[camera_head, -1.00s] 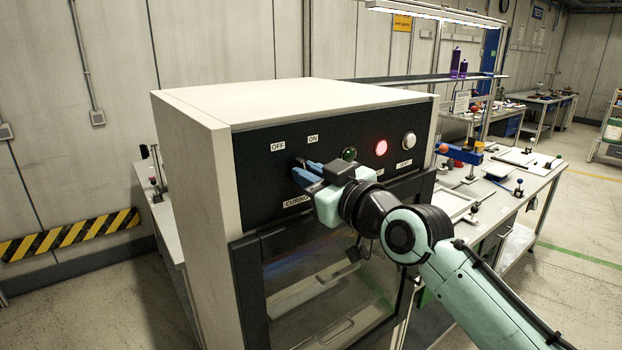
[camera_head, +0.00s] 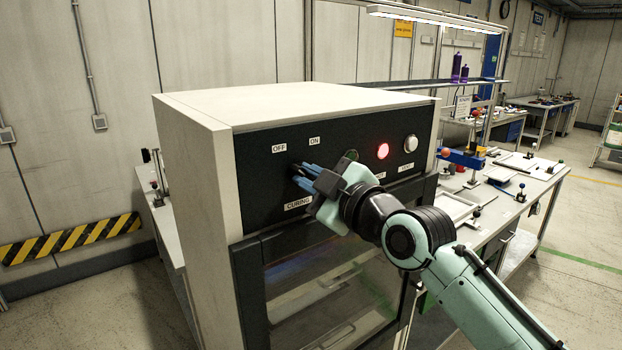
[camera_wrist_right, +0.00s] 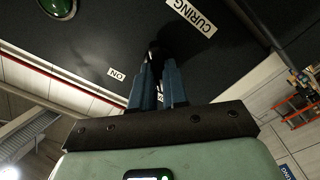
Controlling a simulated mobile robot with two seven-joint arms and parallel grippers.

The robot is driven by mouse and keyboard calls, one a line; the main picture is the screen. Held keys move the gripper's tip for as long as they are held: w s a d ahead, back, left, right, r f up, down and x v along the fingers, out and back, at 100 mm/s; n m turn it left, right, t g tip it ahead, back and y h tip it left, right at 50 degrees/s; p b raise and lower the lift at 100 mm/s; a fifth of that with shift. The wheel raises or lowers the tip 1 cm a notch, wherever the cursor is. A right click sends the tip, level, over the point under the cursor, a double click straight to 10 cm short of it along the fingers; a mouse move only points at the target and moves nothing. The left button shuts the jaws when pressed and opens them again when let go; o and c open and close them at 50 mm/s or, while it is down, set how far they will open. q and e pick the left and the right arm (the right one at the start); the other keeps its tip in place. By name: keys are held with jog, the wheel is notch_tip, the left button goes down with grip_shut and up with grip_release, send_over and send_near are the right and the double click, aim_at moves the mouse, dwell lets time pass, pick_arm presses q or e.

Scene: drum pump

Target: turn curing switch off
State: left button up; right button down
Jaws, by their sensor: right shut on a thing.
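The curing switch (camera_wrist_right: 154,50) is a small black knob on the dark front panel (camera_head: 262,179) of the white curing machine, between the OFF and ON labels and the CURING label. My right gripper (camera_head: 301,173) is at the switch, its blue fingers shut on it. In the right wrist view the fingers (camera_wrist_right: 157,72) close around the dark knob, near the CURING label (camera_wrist_right: 192,14). Much of the knob is hidden by the fingers, so its exact setting is hard to tell. My left gripper is not in view.
A red lit lamp (camera_head: 383,151) and a white button (camera_head: 411,143) sit on the panel right of the gripper. A green button (camera_head: 351,155) is partly behind the gripper. The machine's glass door (camera_head: 335,290) is below. A workbench (camera_head: 520,190) stands at right.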

jog(key=shift+r, duration=0.15)
jog(key=c, duration=1.1)
grip_release()
jog(key=shift+c, duration=0.2)
jog(key=shift+s+d+f+b, duration=0.25)
jog(key=shift+s+d+b, duration=0.15)
pick_arm(q)
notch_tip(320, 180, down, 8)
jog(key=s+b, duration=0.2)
jog(key=b, duration=0.4)
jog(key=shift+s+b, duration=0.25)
jog(key=shift+b, duration=0.05)
pick_arm(e)
jog(key=v, duration=1.2)
jog(key=shift+s+r, duration=0.2)
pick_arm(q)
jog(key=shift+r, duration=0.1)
